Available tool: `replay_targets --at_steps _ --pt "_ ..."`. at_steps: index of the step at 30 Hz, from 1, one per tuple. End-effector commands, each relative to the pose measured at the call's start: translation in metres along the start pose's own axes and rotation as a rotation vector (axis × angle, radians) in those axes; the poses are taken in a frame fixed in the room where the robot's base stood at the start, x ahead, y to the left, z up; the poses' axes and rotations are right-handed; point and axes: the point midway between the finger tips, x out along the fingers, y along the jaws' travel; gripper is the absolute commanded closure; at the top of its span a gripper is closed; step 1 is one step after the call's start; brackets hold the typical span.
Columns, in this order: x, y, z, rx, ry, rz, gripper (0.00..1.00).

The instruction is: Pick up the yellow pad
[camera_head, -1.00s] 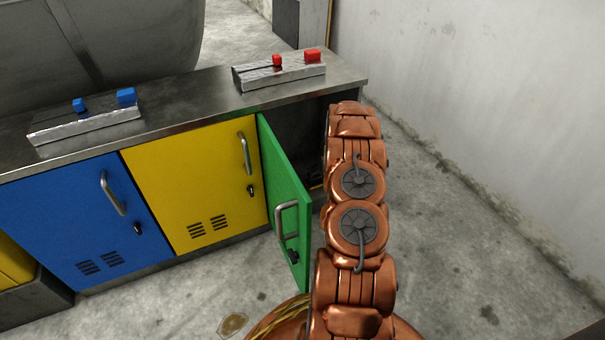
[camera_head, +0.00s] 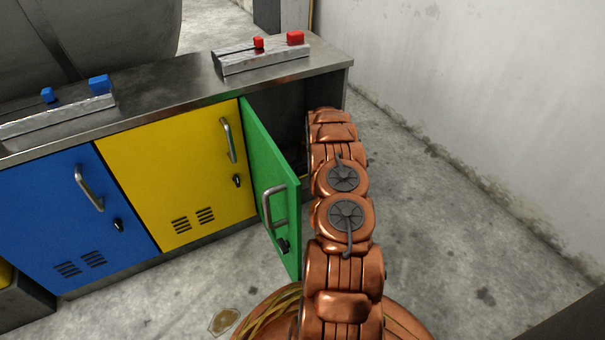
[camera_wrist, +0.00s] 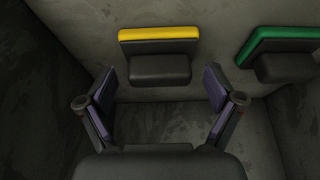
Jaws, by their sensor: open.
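The yellow pad (camera_wrist: 158,34) shows in the wrist view as a yellow-edged slab with a dark block (camera_wrist: 160,70) below it, near the top middle, against a grey surface. My gripper (camera_wrist: 160,88) is open, its two dark fingers spread left and right. The dark block of the yellow pad lies just beyond and between the fingertips, with nothing held. In the head view my arm reaches into the open cabinet behind the green door (camera_head: 272,190); the gripper and pad are hidden there.
A green pad (camera_wrist: 282,46) with a similar dark block sits to the right in the wrist view. Grey walls close in on both sides. The green door stands open left of my arm. Yellow (camera_head: 180,165) and blue (camera_head: 65,215) doors are shut. The floor at right is clear.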

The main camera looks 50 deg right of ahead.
Motion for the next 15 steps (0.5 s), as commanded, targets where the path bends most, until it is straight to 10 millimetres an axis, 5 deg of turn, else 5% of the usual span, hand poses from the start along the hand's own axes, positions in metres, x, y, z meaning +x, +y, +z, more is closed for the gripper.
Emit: replay_targets --at_steps 6,15 --pt "-0.0004 0.0001 -0.0004 0.0 0.0 0.0 0.08" --pt "-0.0003 0.0 -0.0003 0.0 0.0 0.0 0.4"
